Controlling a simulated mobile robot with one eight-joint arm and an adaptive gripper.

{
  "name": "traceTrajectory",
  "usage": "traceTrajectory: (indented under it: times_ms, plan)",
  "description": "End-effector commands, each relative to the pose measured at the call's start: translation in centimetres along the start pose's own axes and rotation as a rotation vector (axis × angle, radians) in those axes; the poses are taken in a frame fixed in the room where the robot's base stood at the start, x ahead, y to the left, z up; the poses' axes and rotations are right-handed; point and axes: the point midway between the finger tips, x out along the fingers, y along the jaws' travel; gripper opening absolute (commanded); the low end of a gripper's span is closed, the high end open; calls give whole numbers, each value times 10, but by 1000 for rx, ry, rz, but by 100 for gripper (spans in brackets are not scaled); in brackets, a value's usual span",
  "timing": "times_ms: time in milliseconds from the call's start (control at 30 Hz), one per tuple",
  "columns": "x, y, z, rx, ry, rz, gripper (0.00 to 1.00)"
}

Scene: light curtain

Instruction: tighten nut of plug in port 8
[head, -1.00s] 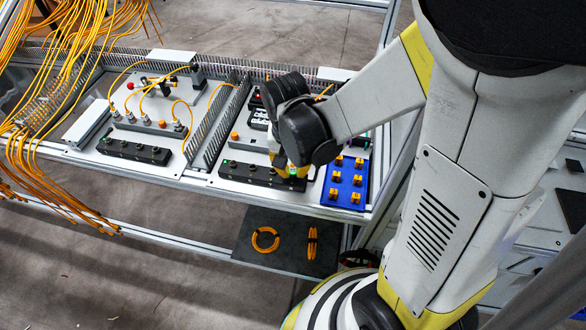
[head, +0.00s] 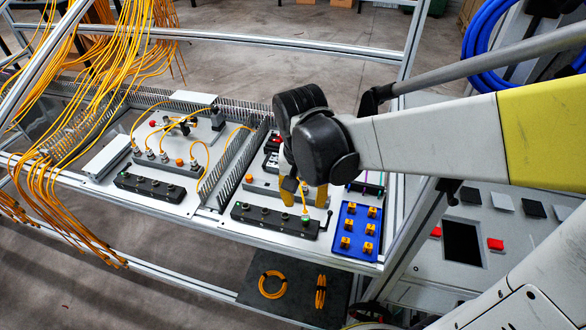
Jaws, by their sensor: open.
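My gripper (head: 304,203) has yellow fingers that are spread apart and empty. It points down over the right end of the black port block (head: 262,217) on the right-hand panel. A small green spot shows on the block between or just behind the fingers. Several round ports run along the block's top. Port numbers are too small to read, so I cannot tell which is port 8. The plug and its nut cannot be made out; the fingers and black wrist hide part of the area. A second black port block (head: 150,187) lies on the left panel.
A blue tray (head: 372,212) with several yellow pieces sits right of the gripper. Grey slotted ducts (head: 224,172) divide the panels. Orange cables (head: 92,120) hang at left. A dark lower shelf (head: 297,298) holds an orange cable coil (head: 272,285).

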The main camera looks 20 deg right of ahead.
Motion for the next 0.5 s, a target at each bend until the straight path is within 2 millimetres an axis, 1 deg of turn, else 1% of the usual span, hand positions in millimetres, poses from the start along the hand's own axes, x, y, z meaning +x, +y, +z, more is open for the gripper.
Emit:
traceTrajectory:
  times_ms: [33,100,200,333,500]
  plan:
    - [-10,0,1,-1,0,0,43]
    - [-22,0,1,-1,0,0,43]
    - [-33,0,0,-1,0,0,43]
    - [-41,0,0,-1,0,0,43]
    - [-42,0,0,0,0,0,43]
